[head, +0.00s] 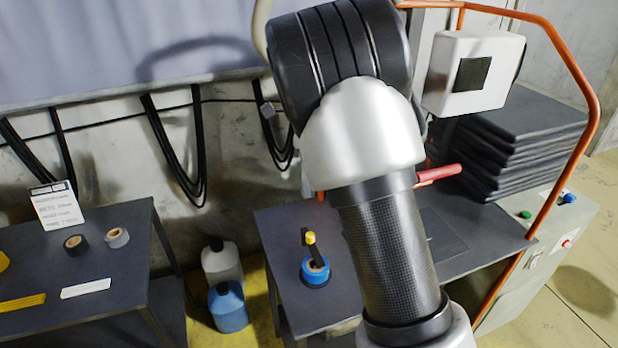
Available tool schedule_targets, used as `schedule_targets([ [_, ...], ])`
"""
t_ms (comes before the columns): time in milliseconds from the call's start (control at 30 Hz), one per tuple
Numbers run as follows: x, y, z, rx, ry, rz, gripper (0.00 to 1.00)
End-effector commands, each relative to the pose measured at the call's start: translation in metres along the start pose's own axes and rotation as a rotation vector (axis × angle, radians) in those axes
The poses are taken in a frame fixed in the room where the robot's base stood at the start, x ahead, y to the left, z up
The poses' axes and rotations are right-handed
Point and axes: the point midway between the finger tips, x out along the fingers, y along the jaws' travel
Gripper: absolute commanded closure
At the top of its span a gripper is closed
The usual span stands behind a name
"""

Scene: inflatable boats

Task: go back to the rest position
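My arm fills the middle and upper right of the head view and rises over the dark work table (278,228). My gripper is not in view; the end of the arm is hidden or outside the frame.
A side table (100,257) at left holds a sign (57,206), tape rolls (116,237) and flat strips. Two bottles (228,306) stand between the tables. An orange frame (590,110), a white box (473,72) and stacked dark sheets (515,140) are at right. Straps hang on the wall.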

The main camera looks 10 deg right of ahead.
Motion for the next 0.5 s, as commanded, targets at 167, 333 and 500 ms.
schedule_targets([
  [167, -0.009, 0.004, -0.004, -0.033, -0.015, -0.009, 0.61],
  [333, -0.053, 0.038, -0.026, -0.261, -0.083, -0.062, 0.61],
  [500, -0.100, 0.099, -0.053, -0.649, -0.116, -0.180, 0.61],
])
